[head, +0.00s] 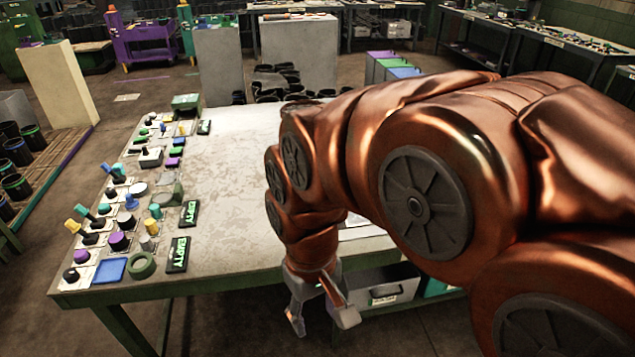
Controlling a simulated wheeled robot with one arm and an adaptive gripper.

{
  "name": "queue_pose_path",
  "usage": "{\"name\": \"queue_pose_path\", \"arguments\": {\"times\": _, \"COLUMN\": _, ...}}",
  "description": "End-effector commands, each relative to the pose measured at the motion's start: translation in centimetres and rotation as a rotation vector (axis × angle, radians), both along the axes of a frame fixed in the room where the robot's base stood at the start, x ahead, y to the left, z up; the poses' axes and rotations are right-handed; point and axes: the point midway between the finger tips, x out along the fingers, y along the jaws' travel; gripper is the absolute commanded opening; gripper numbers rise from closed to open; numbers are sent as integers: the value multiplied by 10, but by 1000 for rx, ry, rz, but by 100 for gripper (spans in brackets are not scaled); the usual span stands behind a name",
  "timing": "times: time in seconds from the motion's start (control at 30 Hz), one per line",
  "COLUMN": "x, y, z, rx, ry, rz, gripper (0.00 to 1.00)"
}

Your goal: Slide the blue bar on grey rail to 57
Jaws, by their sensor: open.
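My gripper (322,320) hangs at the front edge of the table, pointing down, its two fingers spread apart with nothing between them. It is well to the right of the controls on the table's left side. No blue bar on a grey rail can be made out for certain; the controls are small in this view and my arm hides the table's right part. Blue items there are a flat blue square (111,269) at the front left and a small blue knob (131,202) farther back. No number 57 is readable.
The table (230,190) has a bare middle. Several knobs, levers and buttons line its left side. Black plates (178,254) marked EMPTY lie beside them. A green ring (142,265) lies near the front. A grey drawer (385,292) is under the table, right of my gripper.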

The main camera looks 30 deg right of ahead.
Motion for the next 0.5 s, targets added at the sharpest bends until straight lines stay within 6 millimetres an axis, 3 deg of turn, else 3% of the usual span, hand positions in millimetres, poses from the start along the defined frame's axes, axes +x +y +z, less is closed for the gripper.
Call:
{"name": "queue_pose_path", "arguments": {"times": 0.1, "x": 46, "y": -15, "z": -2, "rx": -6, "ry": -45, "rz": -52, "gripper": 52}}
{"name": "queue_pose_path", "arguments": {"times": 0.5, "x": 195, "y": -87, "z": -11, "rx": -40, "ry": -208, "rz": -196, "gripper": 52}}
